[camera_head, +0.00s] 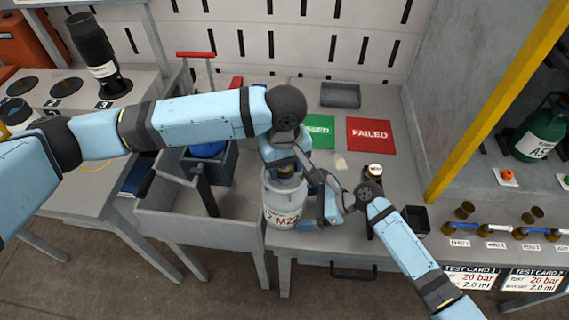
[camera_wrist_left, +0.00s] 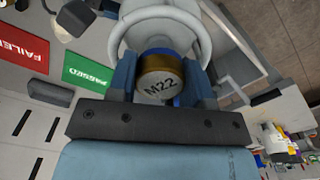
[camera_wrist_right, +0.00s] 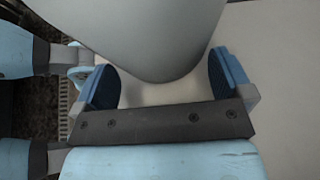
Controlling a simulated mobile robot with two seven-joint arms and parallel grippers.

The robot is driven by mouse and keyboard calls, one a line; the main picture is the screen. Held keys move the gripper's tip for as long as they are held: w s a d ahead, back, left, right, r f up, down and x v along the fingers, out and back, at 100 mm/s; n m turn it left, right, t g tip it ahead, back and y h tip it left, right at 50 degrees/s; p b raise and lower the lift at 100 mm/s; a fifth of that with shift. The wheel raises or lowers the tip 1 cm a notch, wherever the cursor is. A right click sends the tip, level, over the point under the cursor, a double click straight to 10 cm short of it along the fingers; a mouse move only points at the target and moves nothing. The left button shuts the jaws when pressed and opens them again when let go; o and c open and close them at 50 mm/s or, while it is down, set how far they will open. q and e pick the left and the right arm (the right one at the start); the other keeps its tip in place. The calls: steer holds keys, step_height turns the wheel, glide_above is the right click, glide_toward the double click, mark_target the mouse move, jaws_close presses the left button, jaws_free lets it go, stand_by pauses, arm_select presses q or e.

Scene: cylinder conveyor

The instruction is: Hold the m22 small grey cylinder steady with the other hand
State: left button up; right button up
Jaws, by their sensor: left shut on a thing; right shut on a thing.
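The small grey cylinder (camera_head: 281,198) marked M22 stands upright on the workbench, by its front left edge. My left gripper (camera_head: 287,168) reaches down from above. My right gripper (camera_head: 312,214) is at the cylinder's lower right side. In the right wrist view, its blue fingers (camera_wrist_right: 165,80) flank the grey cylinder body (camera_wrist_right: 140,35). The contact under the left gripper is partly hidden in the head view.
A green PASSED mat (camera_head: 321,130) and a red FAILED mat (camera_head: 370,135) lie behind. A grey tray (camera_head: 341,95) is farther back. A sunken bay (camera_head: 225,228) adjoins at left.

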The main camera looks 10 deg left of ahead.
arm_select(q)
steer(key=m, duration=0.6)
steer(key=m, duration=0.5)
steer(key=shift+m, duration=0.4)
steer(key=o, duration=1.2)
step_height(320, 180, up, 12)
